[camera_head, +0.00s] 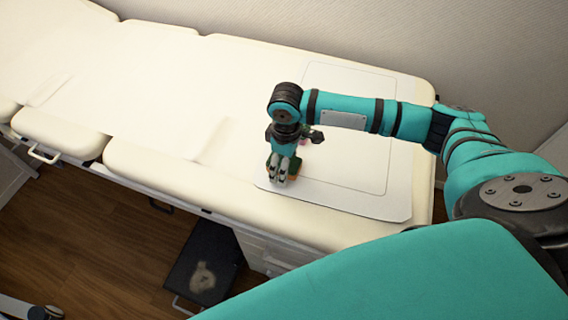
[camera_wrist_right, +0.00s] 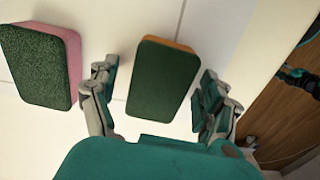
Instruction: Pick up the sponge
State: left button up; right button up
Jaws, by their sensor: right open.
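A sponge with a dark green scouring face and orange sides (camera_wrist_right: 163,80) lies on the pale surface in the right wrist view. My right gripper (camera_wrist_right: 158,88) is open, with one finger on each side of this sponge and a visible gap to each. In the head view my right gripper (camera_head: 284,170) points down over the near edge of the white mat and hides most of this sponge. A second sponge, dark green with pink sides (camera_wrist_right: 38,66), lies to the left, outside the fingers. Only a bit of pink (camera_head: 303,142) shows behind the gripper in the head view. My left gripper is not in view.
The white mat (camera_head: 394,180) lies on the right end of a long cream padded table (camera_head: 230,75). The table's front edge is close to the gripper. The table's left part is clear. A dark step (camera_head: 205,265) stands on the wooden floor below.

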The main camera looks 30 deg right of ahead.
jog(key=c, duration=0.8)
jog(key=shift+r, duration=0.1)
jog(key=shift+r, duration=0.5)
notch_tip(320, 180, up, 2)
jog(key=shift+r, duration=0.15)
jog(key=s+a, duration=0.2)
jog(key=a, duration=0.3)
jog(key=s+a+r, duration=0.1)
jog(key=s+a, duration=0.1)
jog(key=a, duration=0.3)
jog(key=s+a, duration=0.2)
jog(key=a, duration=0.3)
jog(key=shift+r, duration=0.3)
jog(key=shift+o, duration=0.3)
